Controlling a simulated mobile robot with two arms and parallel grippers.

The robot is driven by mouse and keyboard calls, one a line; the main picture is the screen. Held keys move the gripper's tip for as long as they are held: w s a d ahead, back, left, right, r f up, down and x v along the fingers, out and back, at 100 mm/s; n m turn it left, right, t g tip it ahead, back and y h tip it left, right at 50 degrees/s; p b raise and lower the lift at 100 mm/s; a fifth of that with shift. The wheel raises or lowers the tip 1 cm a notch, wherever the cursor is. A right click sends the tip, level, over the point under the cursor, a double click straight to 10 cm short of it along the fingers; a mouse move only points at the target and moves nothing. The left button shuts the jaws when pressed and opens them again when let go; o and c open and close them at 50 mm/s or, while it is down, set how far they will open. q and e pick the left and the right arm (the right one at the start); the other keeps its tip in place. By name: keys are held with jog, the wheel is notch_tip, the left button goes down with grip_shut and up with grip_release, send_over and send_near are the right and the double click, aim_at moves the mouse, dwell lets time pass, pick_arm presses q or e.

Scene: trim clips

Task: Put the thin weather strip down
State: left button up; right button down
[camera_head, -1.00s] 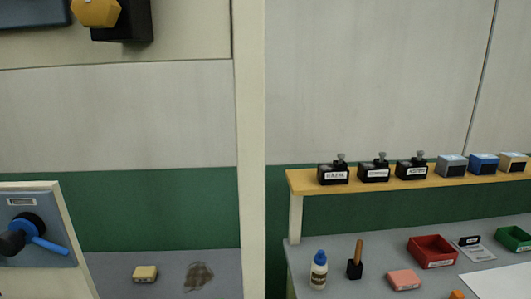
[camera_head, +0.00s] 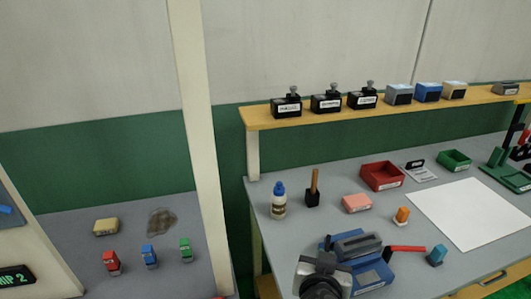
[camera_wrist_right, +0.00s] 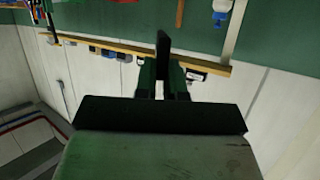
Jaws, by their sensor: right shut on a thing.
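My right gripper (camera_wrist_right: 161,84) shows in the right wrist view, with its two dark fingers closed on a thin, dark strip. This thin weather strip (camera_wrist_right: 163,50) stands out beyond the fingertips, clear of the shelf and bench behind it. Its full length is hidden by the viewing angle. The strip cannot be made out in the head view. My left gripper is in neither view.
In the head view, a grey bench (camera_head: 330,205) carries a red tray (camera_head: 382,176), a green tray (camera_head: 455,161), a white sheet (camera_head: 478,216), a glue bottle (camera_head: 279,203) and a blue device (camera_head: 372,275). A yellow shelf (camera_head: 350,113) runs behind. The white sheet is bare.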

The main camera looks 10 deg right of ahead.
jog(key=a+r+n+y, duration=0.3)
jog(key=a+n+y, duration=0.1)
jog(key=a, duration=0.2)
jog(key=a+r+n+t+y, duration=0.1)
jog(key=a+r+n+y, duration=0.3)
jog(key=a, duration=0.3)
jog(key=shift+t+y, duration=0.3)
jog(key=shift+y, duration=0.3)
